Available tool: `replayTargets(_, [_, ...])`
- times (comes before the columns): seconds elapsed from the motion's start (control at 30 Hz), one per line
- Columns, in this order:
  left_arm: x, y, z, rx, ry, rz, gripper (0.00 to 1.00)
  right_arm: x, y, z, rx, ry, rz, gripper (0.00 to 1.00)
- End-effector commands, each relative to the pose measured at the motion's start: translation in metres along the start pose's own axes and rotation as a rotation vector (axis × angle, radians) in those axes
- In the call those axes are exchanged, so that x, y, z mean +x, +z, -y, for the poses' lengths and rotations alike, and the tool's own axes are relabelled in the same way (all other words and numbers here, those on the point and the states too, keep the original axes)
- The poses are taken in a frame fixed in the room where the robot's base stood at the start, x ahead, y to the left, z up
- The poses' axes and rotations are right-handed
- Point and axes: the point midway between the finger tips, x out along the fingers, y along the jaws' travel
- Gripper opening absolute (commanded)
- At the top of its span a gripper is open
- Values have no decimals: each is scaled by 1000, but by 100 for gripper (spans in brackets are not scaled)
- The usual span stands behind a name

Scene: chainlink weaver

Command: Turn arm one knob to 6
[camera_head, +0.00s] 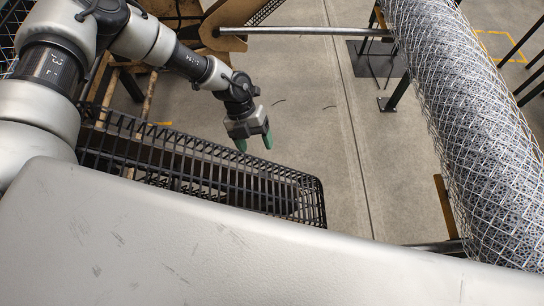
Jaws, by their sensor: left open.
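My left gripper (254,143) hangs at the end of my left arm, its two green fingertips apart and nothing between them. It points down, over the bare concrete floor and just beyond the far edge of a black wire basket. No knob, dial or number marking of the machine shows in this view. My right gripper is out of the picture.
A large roll of chain-link mesh (467,125) runs down the right side. The black wire basket (310,200) lies below my left arm. A steel bar (310,30) crosses the top from a tan bracket (229,20). Concrete floor (325,130) lies open between.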

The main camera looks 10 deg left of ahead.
Motion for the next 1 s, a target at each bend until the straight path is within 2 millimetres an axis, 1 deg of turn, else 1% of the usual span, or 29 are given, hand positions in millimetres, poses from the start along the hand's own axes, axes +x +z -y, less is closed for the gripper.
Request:
replayTargets(0.03, [0, -3, -9, -8, 15, -8, 66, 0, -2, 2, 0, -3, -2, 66])
replayTargets(0.07, [1, -4, -12, -11, 20, -11, 66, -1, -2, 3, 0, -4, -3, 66])
replayTargets(0.17, [10, -6, -15, -15, 26, -15, 66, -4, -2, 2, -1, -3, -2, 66])
replayTargets(0.27, [25, -7, -14, -14, 26, -17, 66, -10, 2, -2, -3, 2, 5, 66])
replayTargets(0.43, [59, -7, -15, -13, 26, -16, 66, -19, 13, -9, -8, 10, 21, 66])
replayTargets(0.6, [88, -6, -16, -15, 24, -13, 66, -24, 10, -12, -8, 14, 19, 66])
replayTargets(0.7, [98, -6, -16, -13, 24, -13, 66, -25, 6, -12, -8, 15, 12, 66])
replayTargets(0.83, [106, -6, -16, -13, 24, -12, 66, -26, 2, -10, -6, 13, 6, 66])
replayTargets(1.0, [107, -6, -16, -13, 23, -11, 66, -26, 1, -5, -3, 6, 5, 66])
